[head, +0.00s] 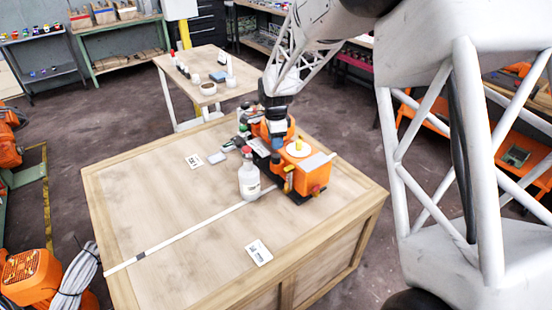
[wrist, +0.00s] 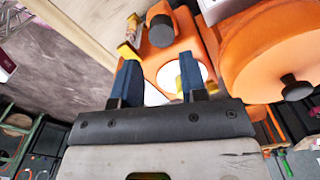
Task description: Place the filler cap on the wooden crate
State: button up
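An orange machine (head: 312,176) stands on the wooden crate (head: 165,215), toward its right back side. A white disc (head: 291,150) with a small yellow piece (head: 300,142) is on its top; I cannot tell for sure which part is the filler cap. My gripper (head: 278,138) is low over the machine, left of the disc. In the wrist view its blue fingers (wrist: 158,60) are apart, with orange surface and part of the white disc (wrist: 164,75) seen between and behind them. Nothing is clearly held. The wrist view also shows a round orange part with a black knob (wrist: 296,88).
A white bottle with a red cap (head: 249,180) stands left of the machine. A white strip (head: 185,235) crosses the crate top. A label card (head: 259,252) lies at the front, with small items behind the bottle. The crate's left and front top is mostly clear.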

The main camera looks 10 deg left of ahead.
aim_at(275, 155)
jog(key=shift+f, duration=1.25)
jog(key=shift+a+f, duration=0.1)
jog(key=shift+f, duration=2.5)
jog(key=c, duration=0.6)
jog(key=shift+r, duration=0.15)
